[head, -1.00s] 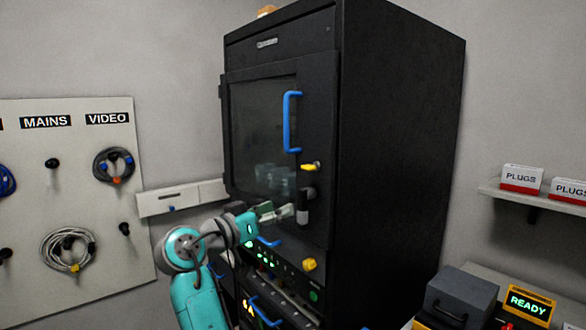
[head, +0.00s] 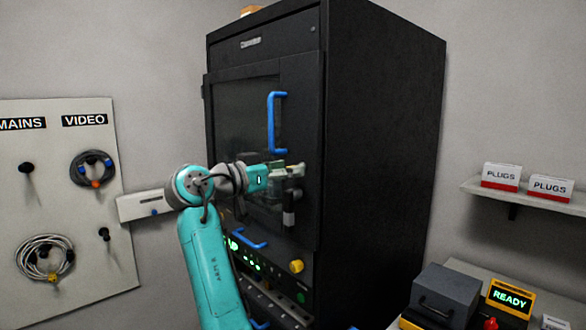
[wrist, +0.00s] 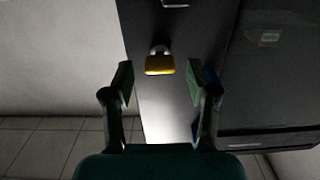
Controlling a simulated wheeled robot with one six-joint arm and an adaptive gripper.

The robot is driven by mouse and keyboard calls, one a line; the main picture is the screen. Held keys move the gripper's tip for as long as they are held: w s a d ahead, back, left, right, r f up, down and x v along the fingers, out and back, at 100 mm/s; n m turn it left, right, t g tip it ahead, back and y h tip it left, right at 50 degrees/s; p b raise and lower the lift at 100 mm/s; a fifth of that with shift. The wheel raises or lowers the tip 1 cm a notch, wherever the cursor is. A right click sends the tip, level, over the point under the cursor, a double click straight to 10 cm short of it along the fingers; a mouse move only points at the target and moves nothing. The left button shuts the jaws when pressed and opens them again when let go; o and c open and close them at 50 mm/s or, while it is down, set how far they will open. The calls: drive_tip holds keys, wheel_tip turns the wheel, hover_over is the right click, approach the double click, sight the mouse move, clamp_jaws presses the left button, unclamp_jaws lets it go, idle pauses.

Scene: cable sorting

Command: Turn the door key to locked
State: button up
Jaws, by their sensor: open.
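The yellow door key (wrist: 159,64) shows in the wrist view with its wide, flat bow toward me, on the dark door front of the black cabinet (head: 385,150). My gripper (wrist: 164,80) is open, one finger on each side of the key's line. The key appears just ahead of the fingertips, and no contact is visible. In the head view my gripper (head: 290,169) is at the door, below the blue door handle (head: 273,122). It hides the key there.
A black and pale handle (head: 289,207) sticks out just below my gripper. A blue lower handle (head: 248,241) and a yellow knob (head: 296,266) are further down. A grey box (head: 440,293) and a READY display (head: 510,298) stand at right.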

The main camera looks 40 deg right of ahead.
drive_tip(key=shift+d, duration=1.25)
clamp_jaws()
